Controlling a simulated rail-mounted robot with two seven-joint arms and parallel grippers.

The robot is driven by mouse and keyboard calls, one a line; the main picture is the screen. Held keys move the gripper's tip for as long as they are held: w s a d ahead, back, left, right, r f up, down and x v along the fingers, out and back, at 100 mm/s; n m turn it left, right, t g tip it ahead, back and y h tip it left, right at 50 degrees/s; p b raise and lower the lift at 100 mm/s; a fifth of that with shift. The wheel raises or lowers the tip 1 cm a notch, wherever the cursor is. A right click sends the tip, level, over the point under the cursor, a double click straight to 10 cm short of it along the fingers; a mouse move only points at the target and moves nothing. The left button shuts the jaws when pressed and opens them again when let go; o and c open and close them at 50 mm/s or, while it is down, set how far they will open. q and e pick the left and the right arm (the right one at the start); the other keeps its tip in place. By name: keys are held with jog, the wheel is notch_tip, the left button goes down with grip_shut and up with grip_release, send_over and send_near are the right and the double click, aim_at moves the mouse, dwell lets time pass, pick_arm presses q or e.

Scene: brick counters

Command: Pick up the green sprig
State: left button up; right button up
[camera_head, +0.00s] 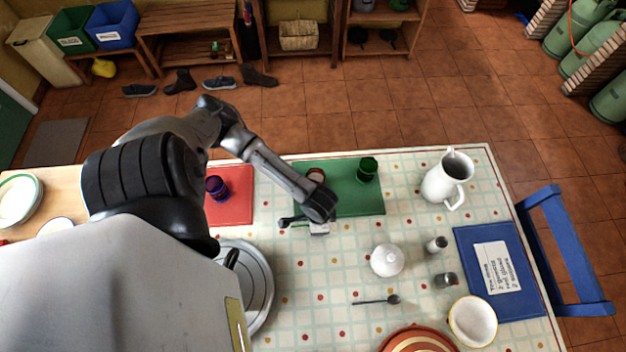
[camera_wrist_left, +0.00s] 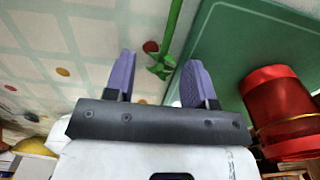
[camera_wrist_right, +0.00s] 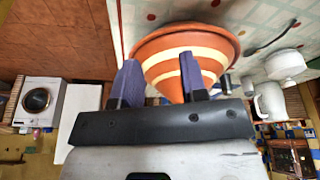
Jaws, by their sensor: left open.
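The green sprig (camera_wrist_left: 170,45) shows in the left wrist view as a thin green stem with a small leafy end. It lies by the green mat's edge, its leafy end between the fingers as seen there. My left gripper (camera_wrist_left: 158,78) is open, its purple-padded fingers apart on either side of that end; I cannot tell whether they touch it. In the head view my left gripper (camera_head: 303,224) is over the tablecloth just in front of the green mat (camera_head: 345,200), and the sprig is not distinguishable. My right gripper (camera_wrist_right: 158,80) is open and empty, facing an orange-and-cream striped dish (camera_wrist_right: 180,55).
A red cup (camera_wrist_left: 275,95) stands close to the right of my left gripper in its wrist view. A green cup (camera_head: 367,168), white pitcher (camera_head: 442,185), white lidded pot (camera_head: 387,260) and spoon (camera_head: 377,300) are nearby. A purple cup (camera_head: 216,187) stands on a red mat (camera_head: 237,205).

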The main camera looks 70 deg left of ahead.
pick_arm(q)
jog(key=shift+a+f, duration=0.15)
jog(key=shift+f, duration=0.1)
jog(key=shift+a, duration=0.2)
jog(key=c, duration=0.5)
jog(key=shift+d, duration=0.15)
grip_shut()
jog(key=shift+s, duration=0.1)
